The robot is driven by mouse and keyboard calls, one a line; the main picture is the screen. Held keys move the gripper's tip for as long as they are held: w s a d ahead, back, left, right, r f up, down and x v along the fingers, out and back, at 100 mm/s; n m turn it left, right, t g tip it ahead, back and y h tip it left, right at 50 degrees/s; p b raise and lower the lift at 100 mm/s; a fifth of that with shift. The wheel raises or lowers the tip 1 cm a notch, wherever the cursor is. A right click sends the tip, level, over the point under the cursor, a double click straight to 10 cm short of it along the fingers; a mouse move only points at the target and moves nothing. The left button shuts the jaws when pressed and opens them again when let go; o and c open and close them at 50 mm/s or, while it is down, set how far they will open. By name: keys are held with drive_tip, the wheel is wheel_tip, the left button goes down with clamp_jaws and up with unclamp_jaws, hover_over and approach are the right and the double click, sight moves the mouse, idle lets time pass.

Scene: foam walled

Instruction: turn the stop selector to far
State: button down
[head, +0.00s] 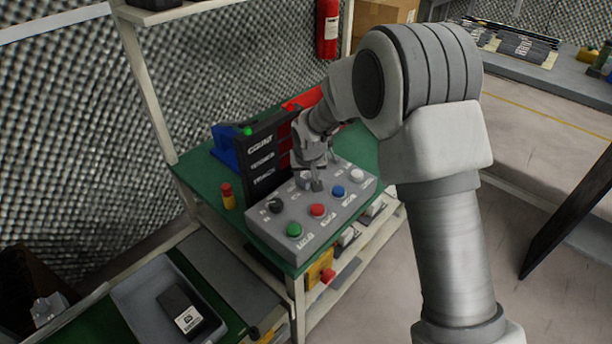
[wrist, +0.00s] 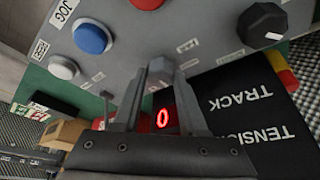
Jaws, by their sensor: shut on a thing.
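A grey control panel (head: 262,232) stands on the green bench top. My gripper (head: 316,184) reaches down to its back middle part.
Green (head: 294,230), red (head: 317,210), blue (head: 338,191) and white (head: 356,175) buttons line the panel's front. A black display board (head: 262,160) stands close behind. A small lever (wrist: 106,96) shows beside my fingers. A red and yellow post (head: 228,195) stands left.

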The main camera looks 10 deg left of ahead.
drive_tip(key=n+p, duration=0.1)
drive_tip(key=n, duration=0.1)
drive_tip(key=n+y+p, duration=0.1)
drive_tip(key=p, duration=0.1)
drive_tip(key=shift+w+d+r+n+g, duration=0.1)
drive_tip(key=shift+d+r+n+g, duration=0.1)
drive_tip(key=shift+n+g, duration=0.2)
drive_tip(key=n+y+p, duration=0.1)
drive_tip(key=n, duration=0.1)
drive_tip(key=n+g+p, duration=0.1)
drive_tip(key=n+p, duration=0.1)
drive_tip(key=n, duration=0.1)
drive_tip(key=shift+w+y, duration=0.1)
drive_tip(key=shift+y, duration=0.3)
drive_tip(key=n+g, duration=0.1)
drive_tip(key=n, duration=0.1)
drive_tip(key=n+p, duration=0.1)
drive_tip(key=n, duration=0.1)
drive_tip(key=shift+w+f+g, duration=0.1)
drive_tip(key=shift+f+g, duration=0.1)
drive_tip(key=shift+g, duration=0.2)
drive_tip(key=shift+w+n+g, duration=0.1)
drive_tip(key=shift+n+g, duration=0.7)
drive_tip(key=shift+n, duration=1.4)
drive_tip(key=shift+c, duration=2.2)
unclamp_jaws()
